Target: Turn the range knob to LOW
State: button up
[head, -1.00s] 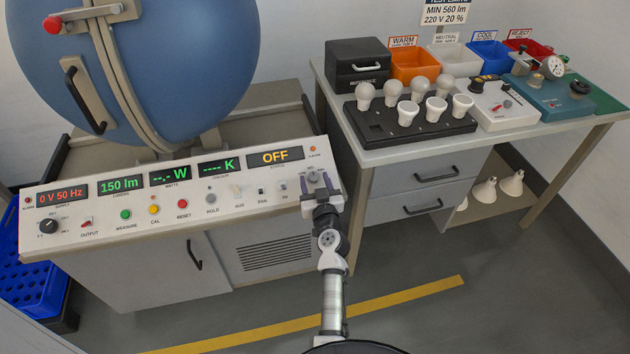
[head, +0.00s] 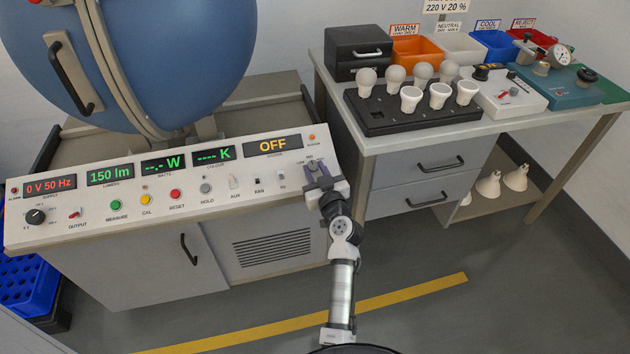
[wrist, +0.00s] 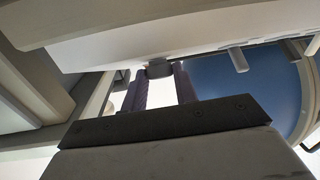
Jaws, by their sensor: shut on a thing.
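The range knob (head: 312,163) is a small grey knob at the right end of the sloped white control panel (head: 100,225). My gripper (head: 316,174) is at it, reaching in from the front, its two dark fingers shut on the knob. The knob also shows in the wrist view (wrist: 160,68) as a grey piece between the tips of my gripper (wrist: 160,78). The knob's pointer and the small lettering around it are too small or covered to read.
The status display (head: 273,146) reads OFF. A bench with a black bulb tray (head: 385,122) stands to the right. The floor in front is clear.

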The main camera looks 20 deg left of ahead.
jog(key=n+g+b, duration=0.1)
jog(key=b, duration=0.1)
jog(key=n+y+b, duration=0.1)
jog(key=b, duration=0.1)
jog(key=n+g+y+b, duration=0.1)
jog(key=b, duration=0.2)
jog(key=shift+w+d+f+g, duration=0.25)
jog(key=shift+f+g, duration=0.05)
jog(key=shift+f, duration=0.1)
jog(key=n+g+b, duration=0.1)
jog(key=b, duration=0.1)
jog(key=n+g+y+b, duration=0.1)
jog(key=n+b, duration=0.1)
jog(key=b, duration=0.1)
jog(key=shift+w+r+g+y+b, duration=0.15)
jog(key=shift+g+y+b, duration=0.15)
jog(key=n+g+b, duration=0.2)
jog(key=b, duration=0.1)
jog(key=shift+w+d+r+n+y, duration=0.15)
jog(key=shift+n+y, duration=0.15)
jog(key=shift+y, duration=0.1)
jog(key=shift+w+r+n+g+b, duration=0.1)
jog(key=shift+r+n+g+b, duration=0.1)
jog(key=shift+n+g+b, duration=1)
jog(key=shift+r+g, duration=0.1)
jog(key=shift+g, duration=0.3)
jog(key=o, duration=1)
